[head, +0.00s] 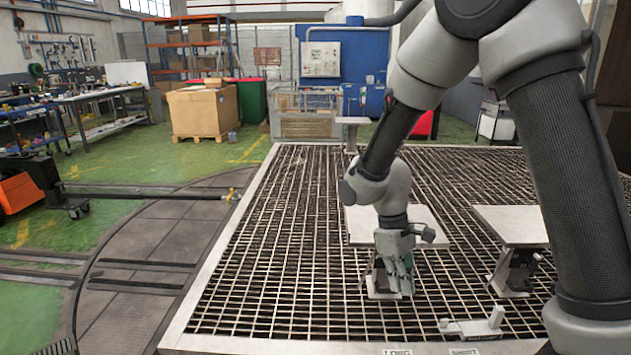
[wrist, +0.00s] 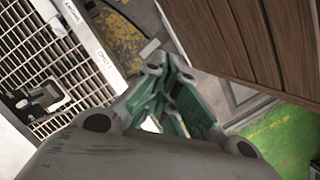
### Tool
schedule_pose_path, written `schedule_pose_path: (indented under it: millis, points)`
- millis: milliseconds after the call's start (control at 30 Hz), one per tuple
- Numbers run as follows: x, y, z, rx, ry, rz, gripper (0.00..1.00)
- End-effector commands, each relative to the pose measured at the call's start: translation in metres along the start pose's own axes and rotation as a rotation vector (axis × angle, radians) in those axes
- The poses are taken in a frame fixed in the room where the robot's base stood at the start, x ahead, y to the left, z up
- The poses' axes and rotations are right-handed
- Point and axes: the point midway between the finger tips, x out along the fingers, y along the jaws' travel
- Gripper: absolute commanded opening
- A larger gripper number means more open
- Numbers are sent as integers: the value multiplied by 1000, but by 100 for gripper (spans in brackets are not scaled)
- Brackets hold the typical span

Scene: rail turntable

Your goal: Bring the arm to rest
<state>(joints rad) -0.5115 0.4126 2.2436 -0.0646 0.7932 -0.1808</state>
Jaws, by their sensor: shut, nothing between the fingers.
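My arm reaches in from the upper right of the head view and bends down over a metal grating table (head: 270,240). My gripper (head: 407,290) points down in front of a pale square plate on a stand (head: 430,217). In the wrist view my gripper (wrist: 165,105) has its green-padded fingers together, with nothing between them. Part of the plate is hidden behind my wrist.
A second plate on a stand (head: 515,225) is to the right. A small light metal bracket (head: 472,325) lies near the grating's front edge. Brown wooden boards (wrist: 230,35) fill the wrist view's upper right. A curved floor rail (head: 100,275) runs left of the table.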

Motion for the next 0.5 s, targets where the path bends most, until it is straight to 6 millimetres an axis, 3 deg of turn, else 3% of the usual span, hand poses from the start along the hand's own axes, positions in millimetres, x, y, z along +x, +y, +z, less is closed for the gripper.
schedule_pose_path:
  millis: [33, 200, 500]
  points:
    - [-20, 6, 22, 73, 28, -8, 0]
    - [-68, 14, 98, 298, 110, -39, 0]
    - [-116, 15, 210, 550, 358, -46, 0]
